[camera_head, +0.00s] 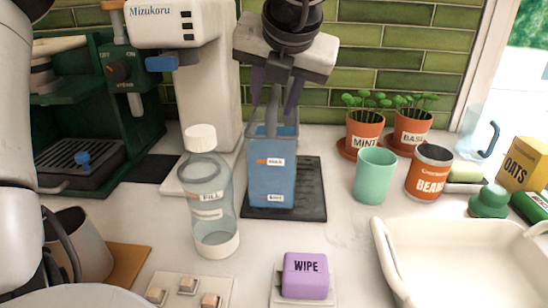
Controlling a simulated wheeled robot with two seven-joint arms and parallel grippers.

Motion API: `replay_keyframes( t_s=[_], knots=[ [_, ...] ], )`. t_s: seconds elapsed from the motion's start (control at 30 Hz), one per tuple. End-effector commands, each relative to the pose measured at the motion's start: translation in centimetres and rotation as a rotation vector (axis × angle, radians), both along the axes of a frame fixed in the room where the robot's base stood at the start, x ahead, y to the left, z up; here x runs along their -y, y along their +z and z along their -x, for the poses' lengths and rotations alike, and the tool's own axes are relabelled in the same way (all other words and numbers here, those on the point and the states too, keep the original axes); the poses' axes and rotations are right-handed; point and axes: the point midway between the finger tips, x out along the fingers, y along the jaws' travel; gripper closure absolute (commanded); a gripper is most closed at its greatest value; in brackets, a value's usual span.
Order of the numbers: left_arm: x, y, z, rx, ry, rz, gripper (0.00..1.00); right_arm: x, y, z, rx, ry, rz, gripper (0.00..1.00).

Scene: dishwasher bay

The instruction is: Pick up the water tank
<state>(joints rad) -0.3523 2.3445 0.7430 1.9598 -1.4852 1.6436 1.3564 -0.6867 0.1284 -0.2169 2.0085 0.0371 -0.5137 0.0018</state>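The water tank (271,187) is a translucent blue upright box with small white labels. My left gripper (274,104) points down from above, over the tank's top. Its two purple fingers are spread apart, one on each side of the grey part, and I see no clear contact. The arm links behind this gripper are partly out of view. My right gripper is not in view.
A clear bottle (211,205) with a white cap stands close left of the tank. The Mizukoru machine (205,80) is behind. A green cup (375,177) and a beans can (428,173) stand right. A purple wipe block (305,276) and a white basin (455,262) are in front.

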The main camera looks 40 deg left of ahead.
Motion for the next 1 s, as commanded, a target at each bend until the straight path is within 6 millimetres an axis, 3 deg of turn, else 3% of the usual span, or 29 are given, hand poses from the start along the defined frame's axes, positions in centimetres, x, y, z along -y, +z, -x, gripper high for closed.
replay_keyframes(
  t_s=[0.13, 0.3, 0.37, 1.0],
  knots=[
    [0.02, 0.01, 0.0, 0.001, 0.0, -0.001, 0.64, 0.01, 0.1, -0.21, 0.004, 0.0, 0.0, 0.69],
    [0.02, 0.04, 0.01, 0.001, 0.0, -0.001, 0.93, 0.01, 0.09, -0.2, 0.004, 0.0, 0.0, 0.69],
    [0.02, 0.04, 0.01, 0.001, 0.0, -0.001, 1.0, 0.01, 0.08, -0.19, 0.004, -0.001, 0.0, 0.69],
    [0.05, 0.1, -0.01, 0.001, -0.002, 0.0, 1.0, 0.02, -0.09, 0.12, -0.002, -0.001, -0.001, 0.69]
  ],
)
